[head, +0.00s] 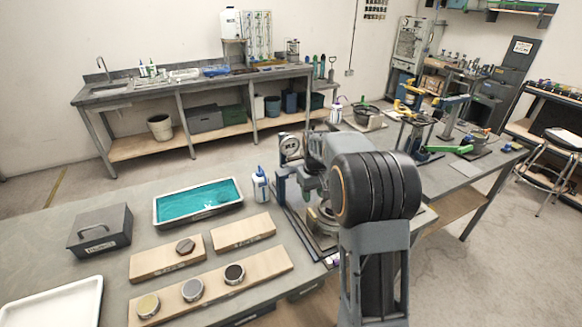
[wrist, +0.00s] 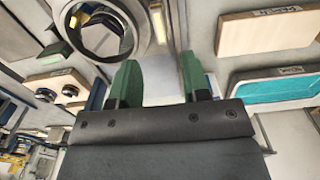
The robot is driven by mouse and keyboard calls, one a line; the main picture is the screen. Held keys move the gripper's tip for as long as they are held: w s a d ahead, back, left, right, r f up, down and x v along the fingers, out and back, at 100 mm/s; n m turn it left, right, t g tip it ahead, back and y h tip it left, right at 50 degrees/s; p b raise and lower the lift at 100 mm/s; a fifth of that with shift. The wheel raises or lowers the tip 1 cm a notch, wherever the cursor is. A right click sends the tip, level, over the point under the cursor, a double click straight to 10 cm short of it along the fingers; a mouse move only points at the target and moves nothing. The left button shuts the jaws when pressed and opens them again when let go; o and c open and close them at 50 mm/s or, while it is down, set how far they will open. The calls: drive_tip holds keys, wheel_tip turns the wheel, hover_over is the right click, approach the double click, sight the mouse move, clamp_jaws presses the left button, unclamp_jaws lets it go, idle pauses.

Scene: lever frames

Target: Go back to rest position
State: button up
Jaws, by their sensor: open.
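In the head view my arm stands at the right front of the workbench and hides part of the lever frame (head: 284,190). My gripper is hidden behind the arm in that view. In the wrist view my gripper (wrist: 157,85) shows two green fingers set apart, with nothing between them. A round metal ring (wrist: 110,30) lies beyond the left finger in the wrist view. I cannot tell how far the fingers are from it.
The grey bench carries a teal-filled tray (head: 198,202), a dark grey box (head: 100,230), a white tray (head: 55,305), a white bottle (head: 260,186) and wooden boards (head: 168,260) with round metal pieces. A second bench (head: 455,175) with tools stands behind at the right. Open floor lies beyond.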

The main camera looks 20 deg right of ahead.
drive_tip(key=s+a+r+t, duration=0.2)
drive_tip(key=s+a, duration=0.3)
drive_tip(key=s, duration=0.6)
drive_tip(key=s+a+r+m+t, duration=0.1)
drive_tip(key=s+a+r, duration=0.4)
drive_tip(key=s, duration=0.6)
drive_tip(key=shift+r+t, duration=0.25)
drive_tip(key=shift+t, duration=0.55)
drive_tip(key=shift+d, duration=0.15)
